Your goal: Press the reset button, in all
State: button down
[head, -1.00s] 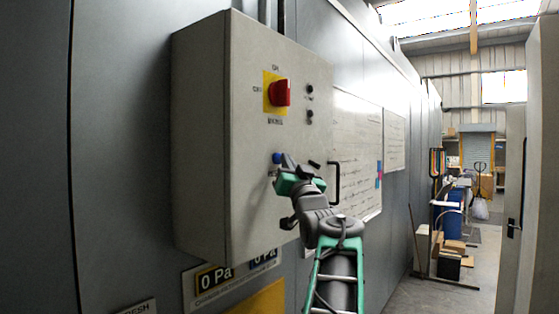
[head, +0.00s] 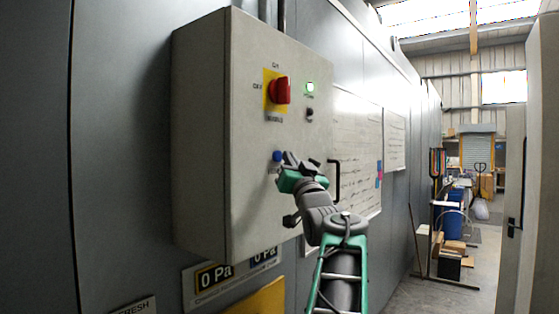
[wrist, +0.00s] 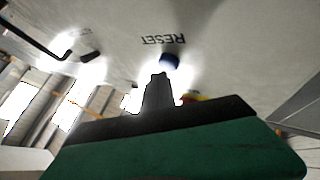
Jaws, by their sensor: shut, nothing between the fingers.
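The blue reset button (head: 277,156) is on the front of a grey control box (head: 240,200), below a red rotary switch (head: 280,92) on a yellow plate. In the wrist view the button (wrist: 169,61) sits beside the upside-down RESET lettering. My gripper (head: 288,165) is shut and empty, just below and right of the button in the head view. In the wrist view its fingertips (wrist: 158,78) point at the button and lie close to it; I cannot tell whether they touch. A green lamp (head: 310,88) on the box is lit, and a dark lamp (head: 309,115) is under it.
A black handle (head: 335,180) stands out from the box's right edge. A whiteboard (head: 358,150) is on the wall behind. Pressure displays (head: 215,277) reading 0 Pa are below the box. An aisle opens at the right, with a blue bin (head: 453,220) and boards along it.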

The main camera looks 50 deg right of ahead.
jog(key=shift+s, duration=0.25)
jog(key=shift+s, duration=0.1)
jog(key=s, duration=0.1)
jog(key=s+b, duration=0.1)
jog(key=s, duration=0.1)
jog(key=s+b, duration=0.1)
jog(key=shift+s+d, duration=0.25)
jog(key=shift+s, duration=0.15)
dwell(0.5)
